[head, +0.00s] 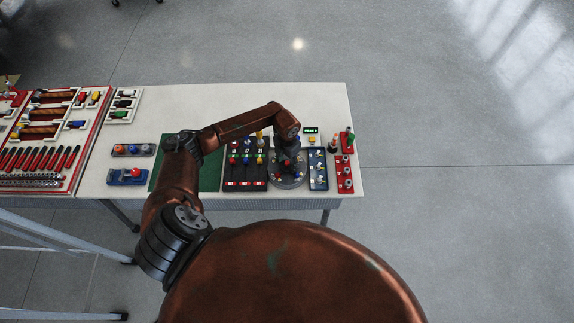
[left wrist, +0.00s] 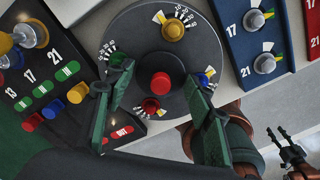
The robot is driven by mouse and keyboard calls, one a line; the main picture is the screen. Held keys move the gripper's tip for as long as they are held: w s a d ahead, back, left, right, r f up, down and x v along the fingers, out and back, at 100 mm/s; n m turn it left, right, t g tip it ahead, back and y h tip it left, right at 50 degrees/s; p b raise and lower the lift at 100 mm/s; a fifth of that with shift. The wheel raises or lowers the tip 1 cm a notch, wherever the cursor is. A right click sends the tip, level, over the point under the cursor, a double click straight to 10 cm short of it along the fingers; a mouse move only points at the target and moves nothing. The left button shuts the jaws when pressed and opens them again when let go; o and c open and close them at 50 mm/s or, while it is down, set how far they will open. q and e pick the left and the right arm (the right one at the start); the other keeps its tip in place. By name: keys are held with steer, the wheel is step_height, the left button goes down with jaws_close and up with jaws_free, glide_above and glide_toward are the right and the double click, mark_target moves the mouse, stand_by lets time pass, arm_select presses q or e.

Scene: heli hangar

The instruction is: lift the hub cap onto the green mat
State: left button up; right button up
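A round dark grey turntable (left wrist: 118,30) carries several coloured knobs and printed dials; it also shows in the head view (head: 290,183). At its middle is a black hub with a red cap (left wrist: 160,86), which I take for the hub cap. My left gripper (left wrist: 163,108) is open, one finger on each side of the hub, with no clear contact seen. In the head view the left gripper (head: 288,163) hangs over the turntable. The green mat (head: 211,176) lies left of it, partly covered by my arm. My right gripper (left wrist: 280,135) shows at lower right, fingers apart and empty.
A dark panel with coloured knobs (head: 246,176) stands between mat and turntable. A blue panel (head: 318,172) and red panels (head: 345,175) stand close on the right. A red-framed tool tray (head: 88,135) lies far left. The table's back strip (head: 190,105) is clear.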

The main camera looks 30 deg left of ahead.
arm_select(q)
steer(key=c, duration=0.7)
steer(key=shift+r, duration=0.1)
